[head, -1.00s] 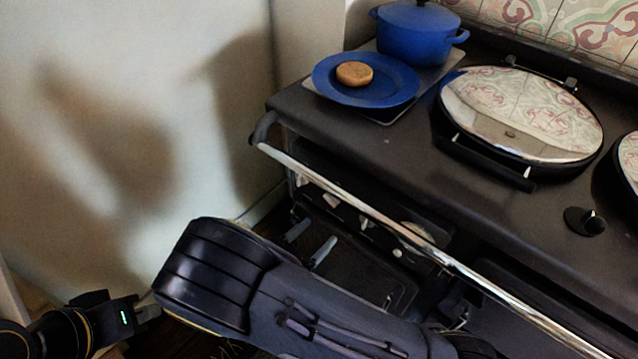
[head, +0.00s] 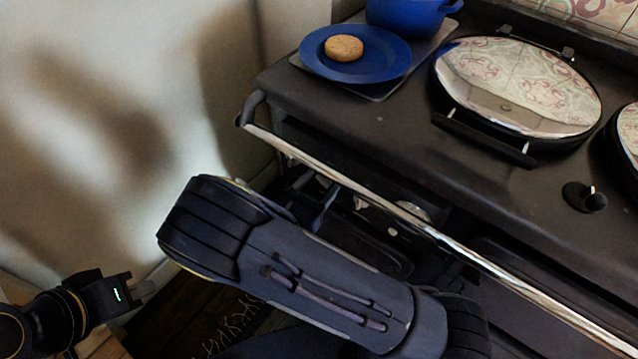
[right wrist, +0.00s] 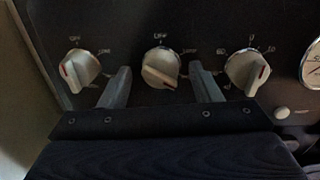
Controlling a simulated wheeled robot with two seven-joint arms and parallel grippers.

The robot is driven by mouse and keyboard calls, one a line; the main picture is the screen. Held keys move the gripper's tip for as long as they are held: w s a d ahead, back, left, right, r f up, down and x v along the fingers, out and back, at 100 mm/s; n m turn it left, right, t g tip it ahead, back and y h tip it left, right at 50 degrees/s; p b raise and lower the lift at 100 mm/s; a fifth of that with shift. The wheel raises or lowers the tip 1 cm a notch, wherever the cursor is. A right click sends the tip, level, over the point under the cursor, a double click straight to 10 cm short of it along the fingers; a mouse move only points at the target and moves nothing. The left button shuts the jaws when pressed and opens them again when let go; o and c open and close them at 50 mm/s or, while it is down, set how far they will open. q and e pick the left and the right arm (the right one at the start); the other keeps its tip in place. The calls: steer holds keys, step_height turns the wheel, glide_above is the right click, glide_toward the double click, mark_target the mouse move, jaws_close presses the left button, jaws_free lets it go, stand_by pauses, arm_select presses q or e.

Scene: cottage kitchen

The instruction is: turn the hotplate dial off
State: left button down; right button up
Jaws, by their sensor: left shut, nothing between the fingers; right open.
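Three pale dials with red marks show on the dark front panel in the right wrist view: a left dial (right wrist: 80,70), a middle dial (right wrist: 161,68) and a right dial (right wrist: 247,70). The middle dial is turned aslant, not straight up to the lettering above it. The lettering is too blurred to tell which is the hotplate dial. My right gripper (right wrist: 160,75) is open, its fingers on either side of the middle dial; contact cannot be told. My left gripper (head: 143,289) is shut and empty at the lower left, away from the stove.
A chrome rail (head: 370,190) runs along the stove front above my right gripper. On top are a blue plate (head: 390,62) with a round biscuit (head: 344,48), a blue pot (head: 405,15), a lidded hotplate (head: 515,85) and a black knob (head: 585,198). A wall (head: 110,120) stands left.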

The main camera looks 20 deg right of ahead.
steer(key=c, duration=1)
